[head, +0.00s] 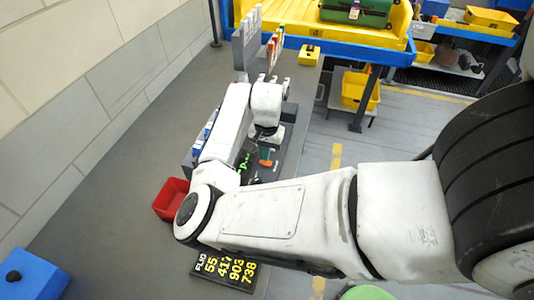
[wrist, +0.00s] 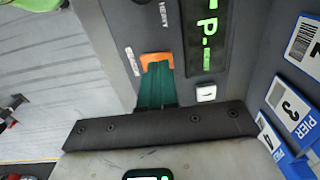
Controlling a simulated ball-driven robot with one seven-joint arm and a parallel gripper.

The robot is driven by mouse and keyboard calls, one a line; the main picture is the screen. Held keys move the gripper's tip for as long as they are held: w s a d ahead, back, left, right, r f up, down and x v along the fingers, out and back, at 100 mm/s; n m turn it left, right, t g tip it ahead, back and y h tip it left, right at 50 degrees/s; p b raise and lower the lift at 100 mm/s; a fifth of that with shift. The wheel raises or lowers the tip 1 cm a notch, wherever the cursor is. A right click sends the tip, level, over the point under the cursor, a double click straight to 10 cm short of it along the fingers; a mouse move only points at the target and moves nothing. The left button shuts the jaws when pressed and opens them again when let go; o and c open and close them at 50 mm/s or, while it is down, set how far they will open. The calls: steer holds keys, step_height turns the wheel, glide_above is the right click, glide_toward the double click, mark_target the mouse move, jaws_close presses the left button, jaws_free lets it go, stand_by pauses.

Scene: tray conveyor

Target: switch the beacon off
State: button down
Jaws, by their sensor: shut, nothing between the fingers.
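My gripper (wrist: 157,64) has teal fingers with orange tips, shut and empty, in the wrist view. It is over a dark grey console (wrist: 237,90); I cannot tell whether the tips touch it. A white button or rocker (wrist: 206,93) with a dark mark sits right of the fingers, below a green-lit display (wrist: 205,35). White labels lie near the fingertips, one reading HEAVY (wrist: 163,14). In the head view my gripper (head: 266,161) is low over the console, beside green-lit characters (head: 244,163). I cannot make out the beacon or which control is its switch.
Blue-and-white pier cards (wrist: 290,100) stand close on the right in the wrist view. In the head view a red bin (head: 171,199) and a black number board (head: 225,269) are on the grey bench (head: 110,190). A yellow tray (head: 365,30) with a green case (head: 355,11) is at the back.

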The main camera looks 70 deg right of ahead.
mark_target(270, 163)
step_height(270, 163, up, 13)
steer(key=s, duration=0.1)
steer(key=shift+s+f+b, duration=0.2)
steer(key=shift+b, duration=0.2)
stand_by(0.4)
